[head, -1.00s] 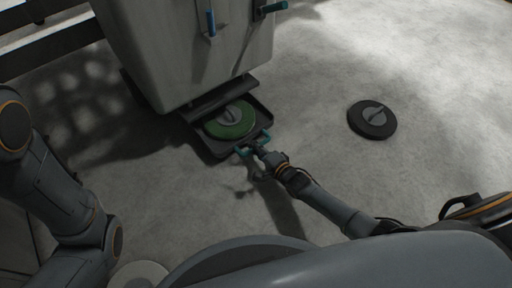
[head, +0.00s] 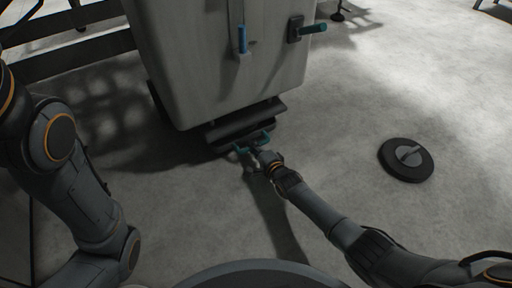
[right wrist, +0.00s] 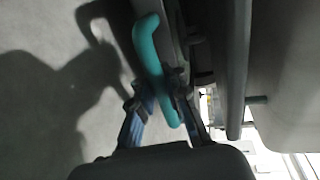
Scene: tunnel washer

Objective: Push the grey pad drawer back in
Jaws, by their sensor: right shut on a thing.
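The grey pad drawer (head: 233,143) sits low under the pale machine body, with only its front edge showing below a dark flap. Its teal handle (head: 264,137) faces me. My right gripper (head: 254,150) is at the handle. In the right wrist view the fingers (right wrist: 160,103) are shut around the teal handle bar (right wrist: 149,50). The green pad is hidden from sight. My left arm is at the left of the head view, but its gripper is out of the picture.
A dark round pad (head: 406,160) lies on the floor at right. The floor between is clear.

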